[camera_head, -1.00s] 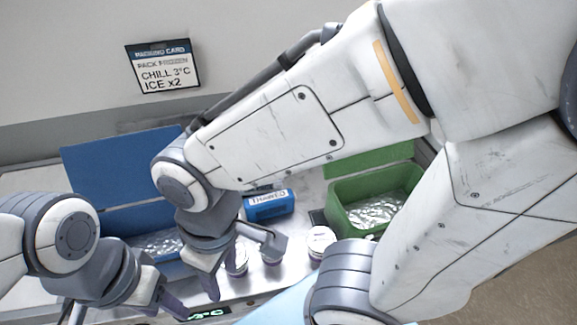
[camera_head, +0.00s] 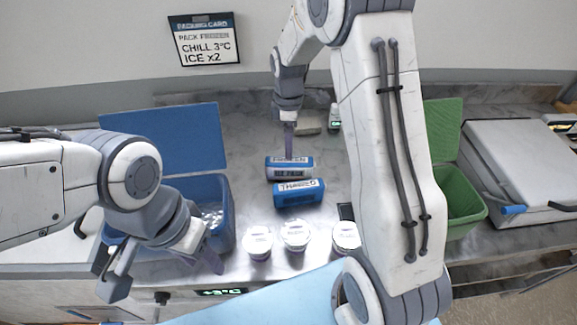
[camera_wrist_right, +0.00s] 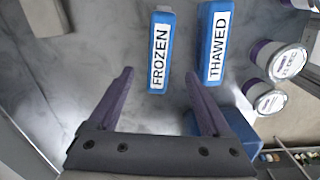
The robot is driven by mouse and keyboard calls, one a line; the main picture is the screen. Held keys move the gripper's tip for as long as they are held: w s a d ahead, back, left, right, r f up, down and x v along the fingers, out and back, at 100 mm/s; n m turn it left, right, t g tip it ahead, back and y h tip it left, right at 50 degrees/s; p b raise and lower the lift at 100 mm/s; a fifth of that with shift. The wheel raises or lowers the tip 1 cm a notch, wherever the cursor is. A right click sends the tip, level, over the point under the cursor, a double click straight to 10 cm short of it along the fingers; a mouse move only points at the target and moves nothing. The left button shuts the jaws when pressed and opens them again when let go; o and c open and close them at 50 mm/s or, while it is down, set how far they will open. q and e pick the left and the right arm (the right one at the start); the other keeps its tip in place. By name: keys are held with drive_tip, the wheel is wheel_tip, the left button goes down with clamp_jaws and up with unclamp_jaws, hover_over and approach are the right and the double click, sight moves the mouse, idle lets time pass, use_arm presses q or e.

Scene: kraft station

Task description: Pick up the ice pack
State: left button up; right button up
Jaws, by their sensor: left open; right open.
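Two blue ice packs lie side by side on the grey counter. The one labelled FROZEN (camera_wrist_right: 159,45) is the farther pack (camera_head: 289,167) in the head view. The one labelled THAWED (camera_head: 299,192) is nearer and shows to the right in the right wrist view (camera_wrist_right: 214,45). My right gripper (camera_head: 288,150) points down just behind the FROZEN pack. In the right wrist view its open, empty fingers (camera_wrist_right: 160,76) appear on either side of that pack's near end; their height above it is unclear. My left gripper (camera_head: 165,276) is open and empty in front of the blue box.
An open blue box (camera_head: 222,222) stands left and an open green box (camera_head: 462,205) right, partly behind my right arm. Three white-lidded jars (camera_head: 295,233) stand along the counter front. A small bottle (camera_head: 335,117) and grey block (camera_head: 307,127) are at the back.

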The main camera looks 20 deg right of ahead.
sight(289, 162)
wheel_tip(289, 162, down, 3)
drive_tip(key=shift+f+p, duration=0.15)
drive_tip(key=shift+p, duration=0.15)
drive_tip(key=shift+f+p, duration=0.4)
drive_tip(key=shift+f, duration=0.15)
wheel_tip(289, 162, down, 3)
drive_tip(key=shift+d+f+p, duration=0.1)
drive_tip(key=shift+f+p, duration=0.1)
drive_tip(key=shift+p, duration=0.55)
drive_tip(key=shift+f, duration=0.45)
drive_tip(key=shift+c, duration=0.3)
clamp_jaws()
